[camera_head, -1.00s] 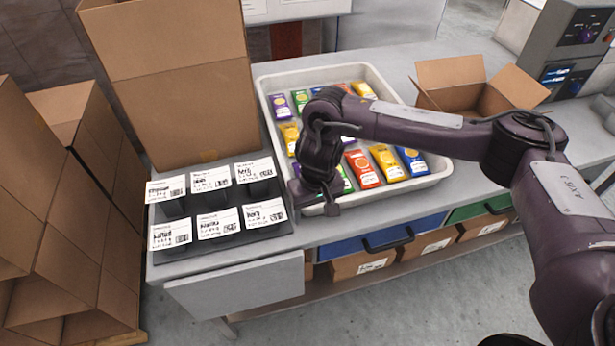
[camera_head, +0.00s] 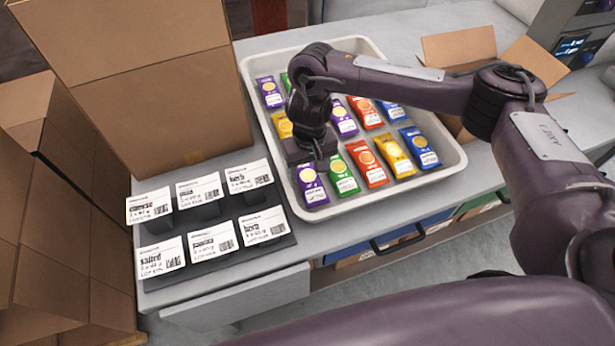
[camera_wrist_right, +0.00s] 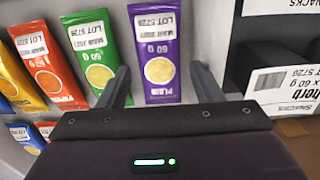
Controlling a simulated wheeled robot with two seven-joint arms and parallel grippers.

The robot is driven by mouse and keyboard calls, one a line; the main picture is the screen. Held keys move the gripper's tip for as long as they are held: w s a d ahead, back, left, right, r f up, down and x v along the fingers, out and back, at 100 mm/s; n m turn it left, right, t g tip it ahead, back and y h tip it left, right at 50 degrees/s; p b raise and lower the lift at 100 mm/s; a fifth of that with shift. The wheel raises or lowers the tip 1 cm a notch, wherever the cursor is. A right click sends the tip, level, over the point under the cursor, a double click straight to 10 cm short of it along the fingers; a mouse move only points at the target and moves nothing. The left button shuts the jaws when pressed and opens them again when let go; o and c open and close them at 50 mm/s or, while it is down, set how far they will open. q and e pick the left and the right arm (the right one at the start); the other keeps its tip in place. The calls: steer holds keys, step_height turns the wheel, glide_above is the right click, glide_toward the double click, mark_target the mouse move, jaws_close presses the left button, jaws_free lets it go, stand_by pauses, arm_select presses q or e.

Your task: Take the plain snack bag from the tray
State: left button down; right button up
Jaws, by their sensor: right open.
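The plain snack bag is purple with a yellow disc and the word PLAIN. It lies at the front left corner of the tray (camera_head: 400,190), and this purple bag (camera_head: 312,192) shows just below my right gripper (camera_head: 314,160). In the right wrist view the bag (camera_wrist_right: 160,45) lies ahead between the two open fingers of the gripper (camera_wrist_right: 162,85), one finger on each side. The gripper holds nothing. Two more purple bags (camera_head: 270,92) (camera_head: 343,119) lie farther back. My left gripper is out of view.
Green (camera_head: 343,175), red (camera_head: 366,163), yellow and blue bags lie close beside the plain bag. Left of the tray stands a dark rack with several white label cards (camera_head: 212,242). A tall carton (camera_head: 150,100) stands behind the rack. An open box (camera_head: 460,48) stands right of the tray.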

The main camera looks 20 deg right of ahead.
mark_target(309, 179)
step_height(309, 179, down, 3)
steer(key=shift+r+b, duration=0.1)
steer(key=shift+b, duration=0.2)
steer(key=shift+w+f, duration=0.2)
steer(key=shift+f, duration=0.8)
steer(key=shift+d+f, duration=0.1)
steer(key=shift+f, duration=0.05)
steer(key=c, duration=0.6)
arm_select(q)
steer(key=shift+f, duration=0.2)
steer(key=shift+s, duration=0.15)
